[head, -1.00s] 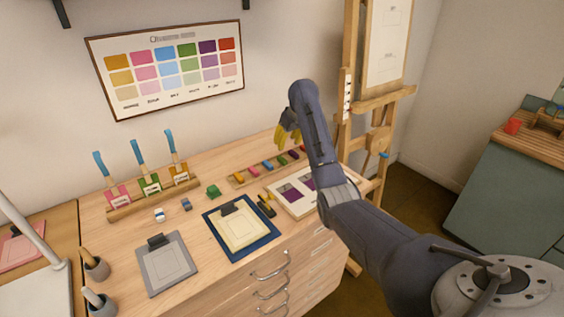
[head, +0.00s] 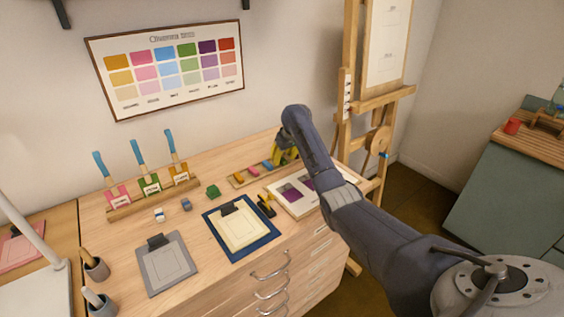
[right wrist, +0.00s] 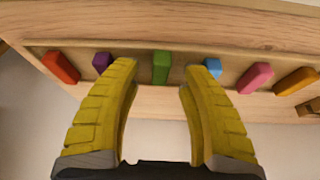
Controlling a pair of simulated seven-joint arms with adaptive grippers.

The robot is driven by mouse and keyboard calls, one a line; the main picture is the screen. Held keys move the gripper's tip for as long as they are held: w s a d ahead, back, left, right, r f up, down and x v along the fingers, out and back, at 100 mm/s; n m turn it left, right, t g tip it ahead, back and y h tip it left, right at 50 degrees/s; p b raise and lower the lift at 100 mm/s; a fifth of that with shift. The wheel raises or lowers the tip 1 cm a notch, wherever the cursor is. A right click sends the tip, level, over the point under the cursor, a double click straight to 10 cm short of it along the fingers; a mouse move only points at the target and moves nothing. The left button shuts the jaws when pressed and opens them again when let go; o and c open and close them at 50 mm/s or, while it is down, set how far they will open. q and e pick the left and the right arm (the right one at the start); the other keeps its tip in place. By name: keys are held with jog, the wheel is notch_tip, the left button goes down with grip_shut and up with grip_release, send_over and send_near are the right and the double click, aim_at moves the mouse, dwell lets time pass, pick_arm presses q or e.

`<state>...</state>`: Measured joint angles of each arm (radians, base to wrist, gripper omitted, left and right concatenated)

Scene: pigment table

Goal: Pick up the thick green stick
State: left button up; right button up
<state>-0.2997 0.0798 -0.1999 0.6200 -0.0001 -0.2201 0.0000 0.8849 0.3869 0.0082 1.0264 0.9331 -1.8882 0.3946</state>
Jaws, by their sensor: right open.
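The thick green stick (right wrist: 161,67) lies in a long wooden tray (right wrist: 230,58) in the right wrist view, between a purple stick (right wrist: 102,61) and a blue stick (right wrist: 212,67). My right gripper (right wrist: 164,76) is open and empty, with one yellow finger on each side of the green stick; I cannot tell its height above the tray. In the head view the right gripper (head: 284,150) points down over the tray and hides the green stick. My left gripper is not in view.
A red stick (right wrist: 61,67), a pink stick (right wrist: 255,77) and an orange stick (right wrist: 296,81) share the tray. A green lump (head: 213,191), a dark blue board (head: 263,243) and a white panel with purple squares (head: 278,201) lie nearby. An easel (head: 350,60) stands to the right.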

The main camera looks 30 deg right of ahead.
jog(key=shift+x, duration=0.8)
jog(key=shift+o, duration=0.2)
grip_shut()
